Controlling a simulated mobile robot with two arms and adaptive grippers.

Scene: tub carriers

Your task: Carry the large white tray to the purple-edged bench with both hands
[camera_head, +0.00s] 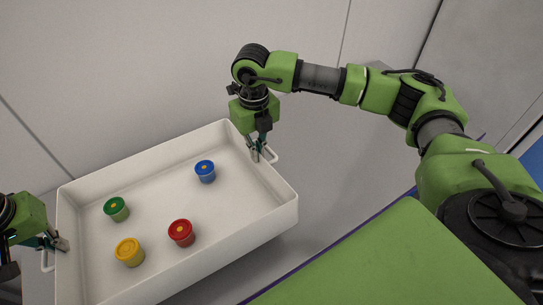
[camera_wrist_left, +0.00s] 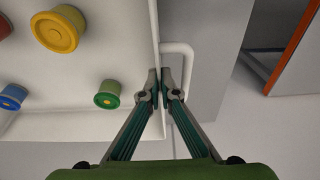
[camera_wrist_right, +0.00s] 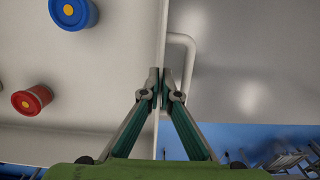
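The large white tray (camera_head: 245,234) spans the left half of the head view, its lower corner cut off by the frame. Four-sided and shallow, it holds blue (camera_head: 205,172), green (camera_head: 116,209), red (camera_head: 181,233) and yellow (camera_head: 129,252) lidded tubs, all upright. My left gripper (camera_head: 57,243) is shut on the tray's wall beside the left handle (camera_wrist_left: 188,70). My right gripper (camera_head: 258,153) is shut on the opposite wall beside the other handle (camera_wrist_right: 190,65).
A pale wall (camera_head: 150,60) or panel stands behind the tray. An orange-edged thing (camera_wrist_left: 295,45) shows at the right of the left wrist view. Blue floor with dark thin-legged items (camera_wrist_right: 285,160) shows low in the right wrist view. The visible bench top is bare.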

